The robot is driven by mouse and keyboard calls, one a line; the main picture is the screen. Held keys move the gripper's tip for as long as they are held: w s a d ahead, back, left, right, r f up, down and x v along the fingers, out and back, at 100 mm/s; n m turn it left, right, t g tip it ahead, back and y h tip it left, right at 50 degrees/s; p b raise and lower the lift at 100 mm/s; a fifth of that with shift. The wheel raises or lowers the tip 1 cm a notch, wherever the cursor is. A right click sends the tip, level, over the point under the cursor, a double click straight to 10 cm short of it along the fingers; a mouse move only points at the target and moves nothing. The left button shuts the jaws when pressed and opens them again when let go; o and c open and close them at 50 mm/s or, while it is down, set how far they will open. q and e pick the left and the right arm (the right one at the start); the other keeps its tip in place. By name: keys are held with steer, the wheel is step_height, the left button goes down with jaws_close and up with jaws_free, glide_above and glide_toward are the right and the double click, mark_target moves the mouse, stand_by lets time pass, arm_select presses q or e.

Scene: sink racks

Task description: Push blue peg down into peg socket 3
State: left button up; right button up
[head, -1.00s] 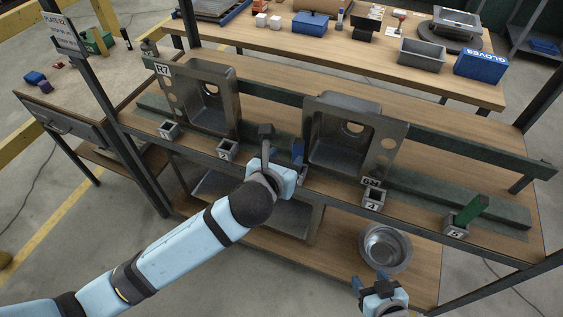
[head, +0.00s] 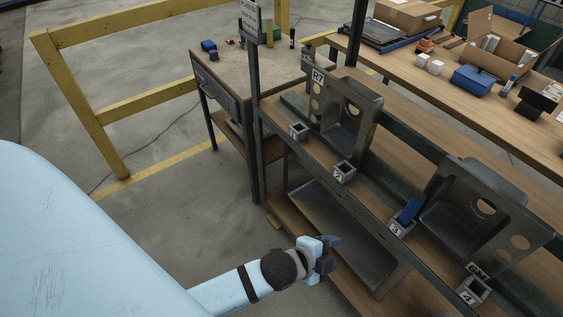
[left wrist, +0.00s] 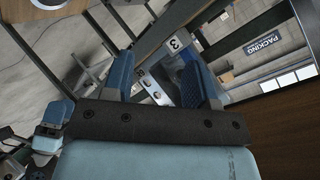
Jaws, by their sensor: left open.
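The blue peg (head: 410,207) stands in peg socket 3 (head: 397,228), a small grey square holder on the front of the rack, in the head view. Much of the peg shows above the socket rim; how deep it sits is hidden. My left gripper (head: 333,254) is open and empty, to the left of and lower in the picture than socket 3, apart from the peg. In the left wrist view the two blue fingers (left wrist: 161,68) are spread, with a label 3 (left wrist: 174,43) beyond them.
Sockets 1 (head: 299,130), 2 (head: 344,172) and 4 (head: 474,289) line the rack's front edge. Steel sinks (head: 340,115) stand behind them. A dark post (head: 255,110) rises at the left of the rack.

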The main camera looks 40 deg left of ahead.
arm_select(q)
steer(key=s+a+f+n+y, duration=0.1)
steer(key=s+a+f+n, duration=0.6)
steer(key=n, duration=0.5)
steer(key=shift+s+a+f+n, duration=0.15)
steer(key=shift+s+a+n, duration=0.3)
steer(key=shift+s, duration=0.35)
